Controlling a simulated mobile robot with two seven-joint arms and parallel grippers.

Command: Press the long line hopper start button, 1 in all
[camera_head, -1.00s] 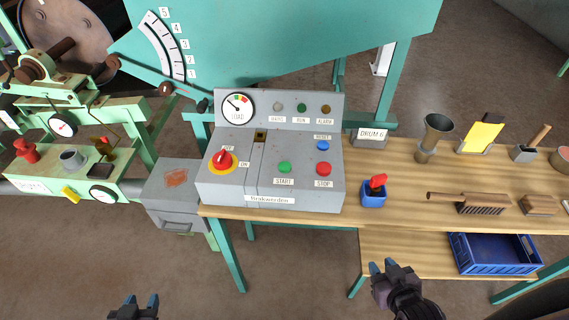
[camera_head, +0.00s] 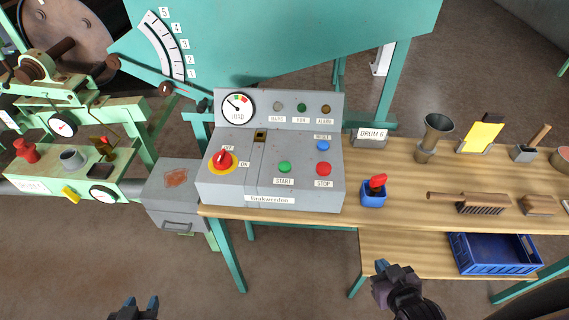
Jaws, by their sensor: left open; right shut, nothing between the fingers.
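A grey control box labelled Brakwerden (camera_head: 225,190) stands on the wooden bench. It carries a green button (camera_head: 284,167) labelled START, a red STOP button (camera_head: 323,169), a blue RESET button (camera_head: 323,145) and a red rotary switch (camera_head: 222,160) on a yellow disc. No label reading long line hopper is legible. My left gripper (camera_head: 140,303) is open at the bottom edge, well below and left of the box, and mostly cut off. My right gripper (camera_head: 381,267) is shut and empty, in front of the bench, below and right of the box.
A blue holder with a red-topped item (camera_head: 374,192) stands right of the box. A brush (camera_head: 482,208), a metal funnel (camera_head: 434,135) and a blue crate (camera_head: 494,252) are further right. Green machinery (camera_head: 100,120) stands left, and a teal hopper (camera_head: 280,40) hangs above.

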